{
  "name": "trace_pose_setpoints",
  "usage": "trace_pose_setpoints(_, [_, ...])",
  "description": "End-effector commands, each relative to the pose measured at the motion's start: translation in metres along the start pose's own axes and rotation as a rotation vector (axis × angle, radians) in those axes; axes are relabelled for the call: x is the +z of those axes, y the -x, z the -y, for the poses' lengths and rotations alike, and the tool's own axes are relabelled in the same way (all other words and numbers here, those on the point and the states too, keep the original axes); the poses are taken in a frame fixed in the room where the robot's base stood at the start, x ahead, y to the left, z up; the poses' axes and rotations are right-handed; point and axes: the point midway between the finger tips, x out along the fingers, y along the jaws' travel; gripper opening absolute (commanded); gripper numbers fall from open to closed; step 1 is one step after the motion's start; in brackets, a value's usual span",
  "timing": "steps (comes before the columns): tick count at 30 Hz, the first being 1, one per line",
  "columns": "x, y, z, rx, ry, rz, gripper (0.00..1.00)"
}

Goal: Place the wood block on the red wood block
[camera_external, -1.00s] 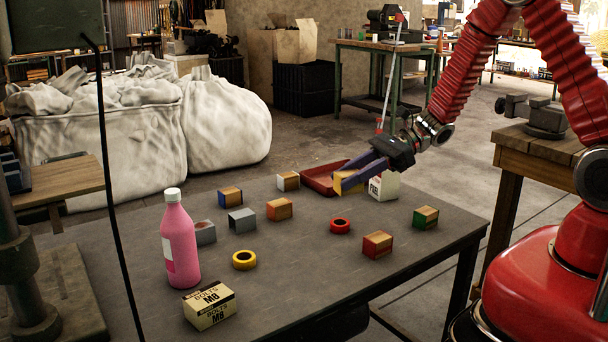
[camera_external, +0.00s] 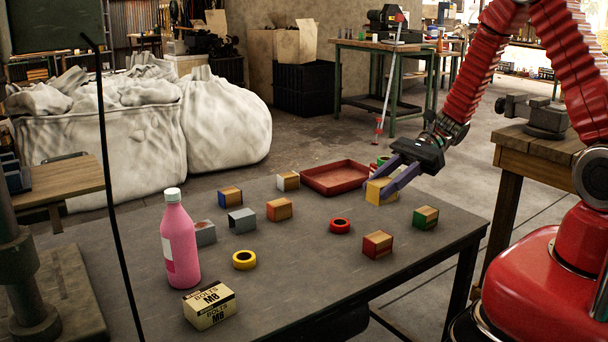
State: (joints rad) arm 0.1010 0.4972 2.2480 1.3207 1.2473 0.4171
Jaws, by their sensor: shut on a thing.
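My gripper (camera_external: 379,187) is shut on a wood block (camera_external: 376,194) with yellow sides, held at the far right part of the dark table (camera_external: 320,270). The block's underside gap to the table is hard to judge. The red wood block (camera_external: 377,245), with red and bare-wood faces, stands on the table nearer the camera, below the held block in the picture. The two blocks are apart.
A green-sided block (camera_external: 426,217) stands right of the red one; a red ring (camera_external: 340,226) lies to its left. A red tray (camera_external: 337,178) is behind. Other blocks, a yellow ring (camera_external: 244,260), pink bottle (camera_external: 180,245) and bolts box (camera_external: 209,306) are left.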

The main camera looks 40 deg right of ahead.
Motion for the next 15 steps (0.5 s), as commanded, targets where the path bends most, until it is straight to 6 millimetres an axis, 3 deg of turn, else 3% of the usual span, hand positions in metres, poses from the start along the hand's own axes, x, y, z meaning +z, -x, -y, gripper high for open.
trace_pose_setpoints(9, [-0.038,-0.016,0.0,0.001,-0.003,0.0,0.1])
trace_pose_setpoints(15, [-0.048,-0.02,0.0,-0.001,0.0,0.0,0.1])
